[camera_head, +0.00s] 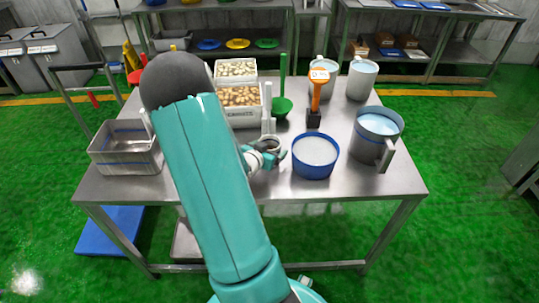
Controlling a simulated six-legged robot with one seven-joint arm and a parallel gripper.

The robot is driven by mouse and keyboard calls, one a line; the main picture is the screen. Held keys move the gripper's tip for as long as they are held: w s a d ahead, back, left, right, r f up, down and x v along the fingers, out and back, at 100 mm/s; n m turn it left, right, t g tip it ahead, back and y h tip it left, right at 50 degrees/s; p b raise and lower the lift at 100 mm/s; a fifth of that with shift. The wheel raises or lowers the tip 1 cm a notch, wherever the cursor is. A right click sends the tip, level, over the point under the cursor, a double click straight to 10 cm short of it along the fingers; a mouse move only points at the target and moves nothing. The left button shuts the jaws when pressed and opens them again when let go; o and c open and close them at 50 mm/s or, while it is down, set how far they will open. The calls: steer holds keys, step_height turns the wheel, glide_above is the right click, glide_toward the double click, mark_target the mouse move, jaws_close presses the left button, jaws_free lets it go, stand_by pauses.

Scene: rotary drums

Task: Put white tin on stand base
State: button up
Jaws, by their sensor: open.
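My gripper (275,158) is over the middle of the metal table, open, left of a blue round tub. A small pale round tin (270,143) is right at my gripper, partly hidden by it. I cannot tell whether the fingers touch it. A thin white upright post (267,105) rises just behind the tin; its foot is hidden, so I cannot tell if it belongs to the stand. A black block (313,118) with an orange upright piece stands behind the tub; I cannot tell whether this is the stand base.
The blue tub (315,155) and a large handled jug (375,137) stand to the right. A steel bin (128,148) is left. The table's front right is clear.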

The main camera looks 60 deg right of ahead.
steer(key=c, duration=1.3)
steer(key=shift+o, duration=0.2)
steer(key=shift+r, duration=0.1)
